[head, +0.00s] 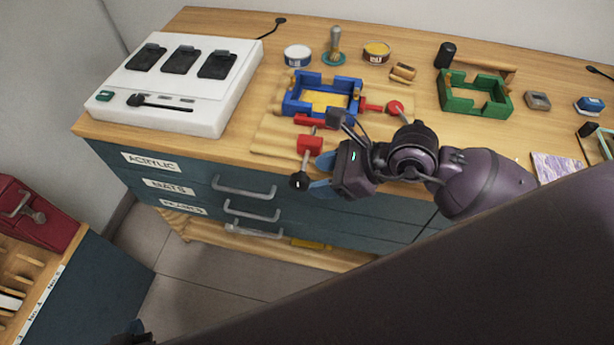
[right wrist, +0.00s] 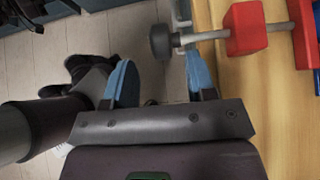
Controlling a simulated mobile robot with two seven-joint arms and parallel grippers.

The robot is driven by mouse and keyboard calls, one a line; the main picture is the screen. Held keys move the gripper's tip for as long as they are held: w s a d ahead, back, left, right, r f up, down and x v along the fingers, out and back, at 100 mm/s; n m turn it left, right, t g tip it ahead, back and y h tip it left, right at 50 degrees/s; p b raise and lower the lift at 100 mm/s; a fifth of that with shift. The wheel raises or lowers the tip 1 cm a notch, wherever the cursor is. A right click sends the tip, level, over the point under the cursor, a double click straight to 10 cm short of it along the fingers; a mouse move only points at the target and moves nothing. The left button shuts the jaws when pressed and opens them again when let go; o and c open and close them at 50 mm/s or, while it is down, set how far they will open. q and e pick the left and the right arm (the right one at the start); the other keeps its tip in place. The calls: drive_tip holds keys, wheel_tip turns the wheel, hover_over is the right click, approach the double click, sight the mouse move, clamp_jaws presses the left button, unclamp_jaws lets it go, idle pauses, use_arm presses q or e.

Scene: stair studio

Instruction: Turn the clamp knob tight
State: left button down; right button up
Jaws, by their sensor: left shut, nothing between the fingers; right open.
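The clamp is red, with a red block (head: 310,145) at the front edge of the bench and a metal screw ending in a black knob (head: 299,181) that hangs out past the edge. In the right wrist view the knob (right wrist: 161,42) shows beyond my fingertips, in the gap between them as pictured. My right gripper (head: 324,174) has blue fingers spread apart, just right of the knob, with nothing held. Contact with the knob cannot be told. My left gripper (head: 135,335) barely shows at the bottom edge of the head view, low and away from the bench; it is shut and empty.
A blue frame (head: 291,103) lies behind the clamp, with a second red clamp pad (head: 395,108) beside it. A white tray unit (head: 215,118) is at left. Drawer handles (head: 250,211) stick out below the edge.

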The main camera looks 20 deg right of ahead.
drive_tip(key=v, duration=0.5)
drive_tip(key=shift+a, duration=0.1)
idle(0.4)
